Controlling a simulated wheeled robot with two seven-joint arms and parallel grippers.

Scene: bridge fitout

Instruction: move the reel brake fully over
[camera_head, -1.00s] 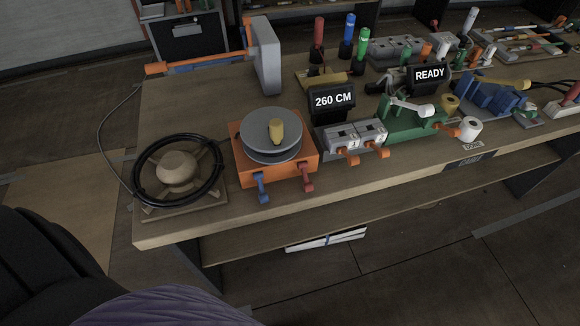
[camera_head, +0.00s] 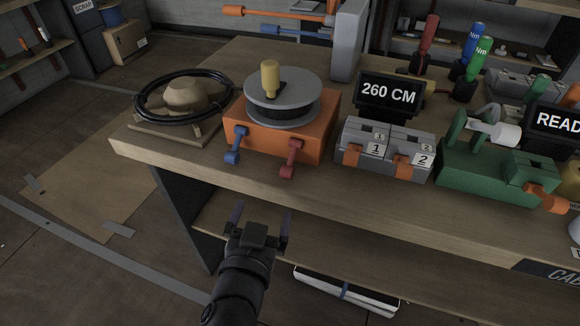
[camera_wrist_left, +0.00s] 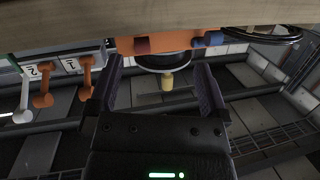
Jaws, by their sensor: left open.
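The orange reel unit (camera_head: 263,139) stands near the bench's front edge. A grey reel (camera_head: 283,90) with a yellow knob (camera_head: 270,77) is on its top. A blue lever (camera_head: 233,157) and a red lever (camera_head: 288,171) hang at its front; nothing marks which is the brake. My left gripper (camera_head: 262,217) is open and empty, in front of and below the bench edge, apart from both levers. In the left wrist view, the red lever (camera_wrist_left: 142,45) and blue lever (camera_wrist_left: 208,40) show beyond the open fingers (camera_wrist_left: 159,78).
A black cable coil (camera_head: 228,88) sits left of the reel unit. A grey two-lever block (camera_head: 385,148), a "260 CM" display (camera_head: 389,94) and a green device (camera_head: 490,170) stand to the right. The bench's wooden front edge (camera_head: 200,170) lies between gripper and levers.

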